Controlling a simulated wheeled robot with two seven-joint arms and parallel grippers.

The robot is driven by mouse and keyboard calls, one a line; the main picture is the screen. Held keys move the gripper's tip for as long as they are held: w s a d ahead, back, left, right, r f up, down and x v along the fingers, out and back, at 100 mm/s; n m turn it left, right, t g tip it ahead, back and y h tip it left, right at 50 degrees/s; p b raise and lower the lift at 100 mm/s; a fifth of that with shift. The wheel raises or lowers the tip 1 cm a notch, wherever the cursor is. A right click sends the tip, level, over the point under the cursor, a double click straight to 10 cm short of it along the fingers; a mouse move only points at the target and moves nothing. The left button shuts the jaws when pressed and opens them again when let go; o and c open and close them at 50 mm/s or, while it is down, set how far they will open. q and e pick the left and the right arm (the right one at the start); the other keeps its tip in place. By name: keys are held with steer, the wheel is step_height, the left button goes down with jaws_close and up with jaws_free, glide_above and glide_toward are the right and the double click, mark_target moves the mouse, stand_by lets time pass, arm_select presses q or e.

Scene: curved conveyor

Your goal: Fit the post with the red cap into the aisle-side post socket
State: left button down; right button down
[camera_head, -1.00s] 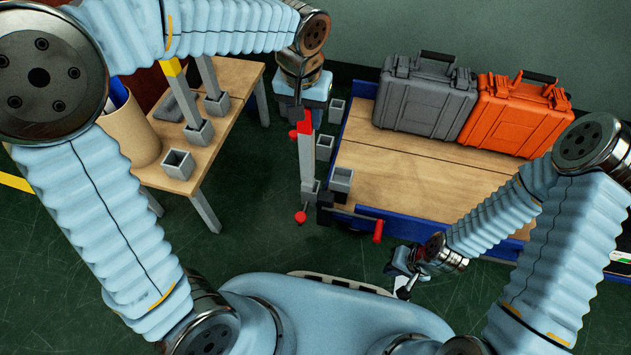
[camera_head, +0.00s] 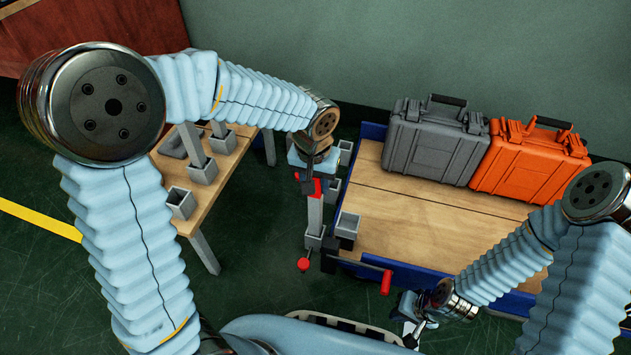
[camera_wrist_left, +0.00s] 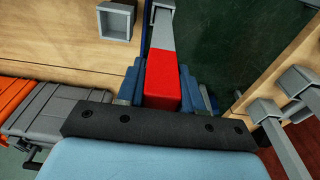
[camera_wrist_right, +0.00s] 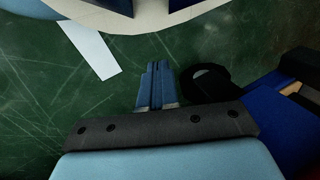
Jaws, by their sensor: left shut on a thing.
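The post (camera_head: 315,212) with the red cap (camera_head: 317,188) stands roughly upright at the left edge of the cart. My left gripper (camera_head: 312,178) is shut on its red cap; the left wrist view shows the cap (camera_wrist_left: 161,85) between the blue fingers and the grey shaft beyond. The post's lower end meets a grey socket (camera_head: 314,241) in the head view; whether it is inside or in front is unclear. Another socket (camera_head: 347,226) sits beside it at the cart's near left corner. My right gripper (camera_wrist_right: 157,85) is shut and empty, low in front of the cart.
The cart's wooden deck (camera_head: 420,221) carries a grey case (camera_head: 427,140) and an orange case (camera_head: 528,160). Red knobs (camera_head: 304,264) (camera_head: 385,282) stick out at its near side. Left, a wooden table (camera_head: 226,165) holds posts in sockets. Green floor lies between.

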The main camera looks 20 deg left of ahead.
arm_select(q)
steer(key=c, duration=0.7)
jaws_free()
steer(key=shift+f, duration=0.1)
steer(key=shift+r, duration=0.35)
steer(key=r+p, duration=0.1)
steer(key=r, duration=0.3)
steer(key=s+r+p, duration=0.1)
steer(key=r, duration=0.2)
steer(key=r+p, duration=0.1)
steer(key=r, duration=0.3)
steer(key=shift+s+r, duration=0.2)
steer(key=shift+r, duration=0.1)
